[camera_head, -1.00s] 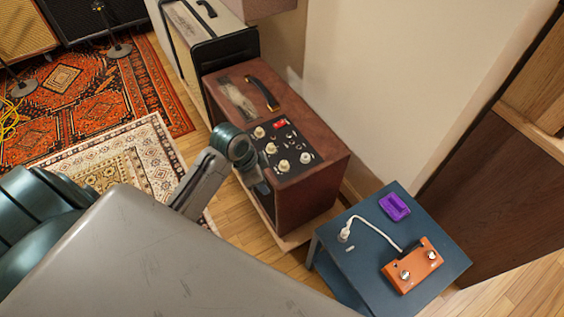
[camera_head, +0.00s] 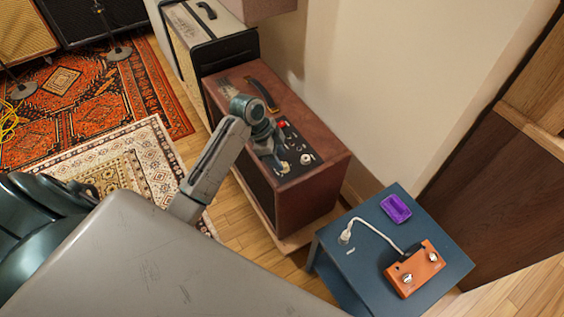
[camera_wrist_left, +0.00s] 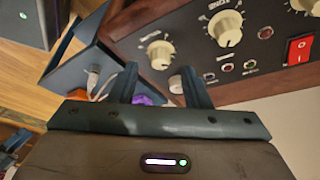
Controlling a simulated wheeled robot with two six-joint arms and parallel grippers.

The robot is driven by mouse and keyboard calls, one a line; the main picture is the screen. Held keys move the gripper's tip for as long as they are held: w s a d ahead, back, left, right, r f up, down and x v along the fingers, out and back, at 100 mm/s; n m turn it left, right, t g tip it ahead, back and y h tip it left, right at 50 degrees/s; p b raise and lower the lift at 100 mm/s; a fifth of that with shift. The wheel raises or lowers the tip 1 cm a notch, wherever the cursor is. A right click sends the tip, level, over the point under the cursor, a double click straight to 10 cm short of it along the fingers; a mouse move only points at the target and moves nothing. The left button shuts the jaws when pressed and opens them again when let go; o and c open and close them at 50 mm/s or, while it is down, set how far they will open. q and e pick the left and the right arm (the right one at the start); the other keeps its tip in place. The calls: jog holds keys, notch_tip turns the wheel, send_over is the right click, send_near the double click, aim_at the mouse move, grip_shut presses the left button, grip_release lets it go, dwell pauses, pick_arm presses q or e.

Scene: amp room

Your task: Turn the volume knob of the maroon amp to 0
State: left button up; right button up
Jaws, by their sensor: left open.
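A cream knob (camera_head: 307,158) shows on the panel; my left gripper and arm hide others. My left gripper (camera_head: 278,166) is open and empty over the panel. In the left wrist view, the two fingers of my left gripper (camera_wrist_left: 160,78) point toward the panel. A cream knob (camera_wrist_left: 160,54) shows just beyond the gap between them, and another knob (camera_wrist_left: 225,28) is farther right. Which one is the volume knob I cannot read. My right gripper is not in view.
A red switch (camera_wrist_left: 298,48) sits on the panel. A blue table (camera_head: 349,277) at the right holds an orange pedal (camera_head: 415,267) with a white cable and a purple box (camera_head: 396,208). A cream-and-black amp (camera_head: 222,25) stands behind the maroon one. A wall borders the right.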

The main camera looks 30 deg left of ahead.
aim_at(283, 164)
pick_arm(q)
jog(key=shift+x, duration=1.55)
jog(key=shift+c, duration=0.4)
